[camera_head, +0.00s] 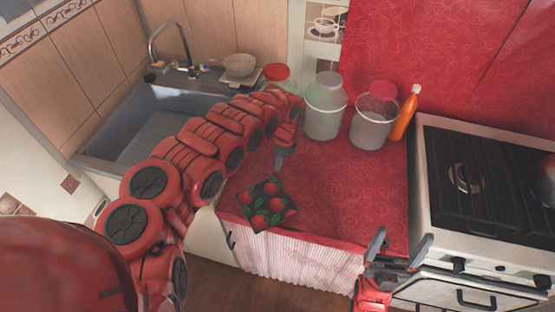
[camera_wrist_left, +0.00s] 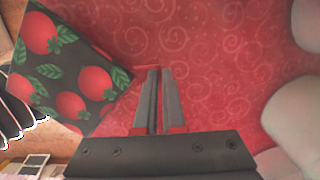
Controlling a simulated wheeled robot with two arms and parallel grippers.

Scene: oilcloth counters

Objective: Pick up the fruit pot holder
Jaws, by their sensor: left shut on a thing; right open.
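The fruit pot holder (camera_head: 267,207) is a dark square cloth with red fruits and green leaves. It is at the front edge of the red counter, and it also shows at the left of the left wrist view (camera_wrist_left: 70,75). My left gripper (camera_head: 279,165) is just behind its far corner. In the left wrist view its fingers (camera_wrist_left: 161,75) are nearly together, shut on a thin red loop at the pot holder's corner. I cannot tell whether the pot holder is lifted off the counter. My right gripper (camera_head: 395,252) is open and empty in front of the counter, near the stove.
Large glass jars (camera_head: 325,105) (camera_head: 373,117) and an orange bottle (camera_head: 405,113) stand at the back of the red counter (camera_head: 345,195). A sink (camera_head: 150,130) is at the left, a stove (camera_head: 480,185) at the right. The counter's middle right is clear.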

